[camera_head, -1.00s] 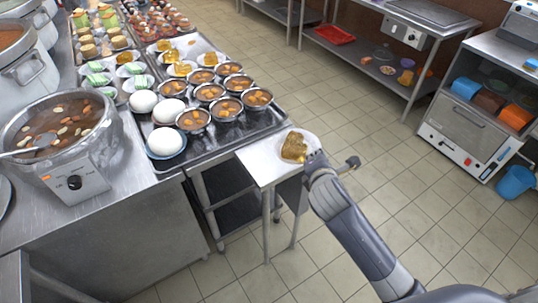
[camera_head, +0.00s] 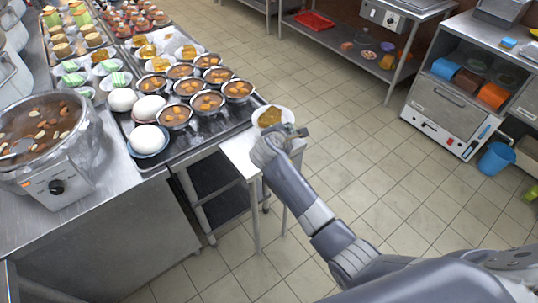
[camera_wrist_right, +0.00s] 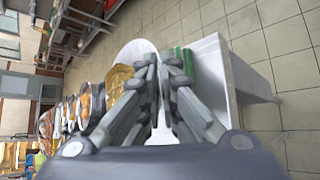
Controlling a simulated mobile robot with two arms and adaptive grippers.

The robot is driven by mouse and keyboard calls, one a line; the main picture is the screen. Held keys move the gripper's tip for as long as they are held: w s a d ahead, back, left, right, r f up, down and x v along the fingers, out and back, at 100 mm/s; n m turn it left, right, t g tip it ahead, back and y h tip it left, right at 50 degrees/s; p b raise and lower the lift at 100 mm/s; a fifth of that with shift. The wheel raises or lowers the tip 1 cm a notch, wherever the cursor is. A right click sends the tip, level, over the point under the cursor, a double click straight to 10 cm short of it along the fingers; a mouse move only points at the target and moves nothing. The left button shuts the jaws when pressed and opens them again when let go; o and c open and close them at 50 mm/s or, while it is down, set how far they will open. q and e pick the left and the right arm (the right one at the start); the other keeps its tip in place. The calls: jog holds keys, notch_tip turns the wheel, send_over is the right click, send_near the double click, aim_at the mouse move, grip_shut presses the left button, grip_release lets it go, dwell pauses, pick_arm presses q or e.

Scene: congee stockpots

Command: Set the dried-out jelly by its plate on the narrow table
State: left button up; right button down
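The amber jelly (camera_head: 269,117) lies on a round white plate (camera_head: 287,114) at the far end of the narrow white table (camera_head: 236,151). The jelly (camera_wrist_right: 118,77) and plate (camera_wrist_right: 134,50) also show in the right wrist view. My right gripper (camera_head: 284,134) is at the near side of the plate. In the wrist view its fingers (camera_wrist_right: 162,68) are close together, with the plate's rim between them. They cover part of the plate, and I cannot tell whether its underside touches the table. My left gripper is out of view.
The counter left of the table holds trays with bowls (camera_head: 207,102), white buns (camera_head: 147,140) and a stockpot (camera_head: 40,135). A green object (camera_wrist_right: 187,62) is partly hidden behind a finger. Tiled floor lies open to the right, before an oven (camera_head: 445,112) and a blue bucket (camera_head: 496,158).

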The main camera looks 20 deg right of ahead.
jog(key=s+a+f+p, duration=0.2)
jog(key=s+a+f, duration=0.2)
jog(key=s+a, duration=0.3)
jog(key=shift+s+f, duration=0.15)
jog(key=shift+s, duration=0.1)
jog(key=c, duration=1.8)
grip_release()
jog(key=shift+c, duration=0.2)
jog(key=shift+o, duration=0.2)
